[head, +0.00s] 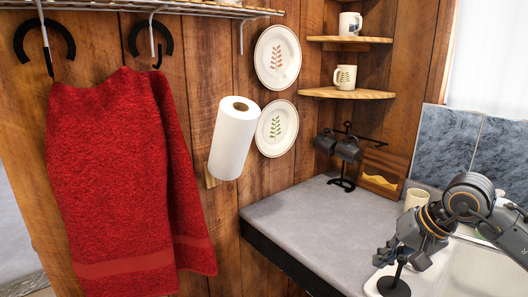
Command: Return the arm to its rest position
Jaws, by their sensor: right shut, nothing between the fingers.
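My right arm (470,192) comes in from the right edge and bends down over the counter by the sink. Its gripper (386,258) is shut and empty, low at the right, above the sink's near left rim. A black upright piece with a round base (394,287) shows just below the gripper; I cannot tell whether they touch. My left gripper is not in view.
A grey counter (300,222) has free room left of the arm. A mug stand (343,160), a wooden box (383,174) and a cream cup (415,198) stand at its back. The white sink (480,270) is at right. A red towel (125,170) and paper roll (233,138) hang left.

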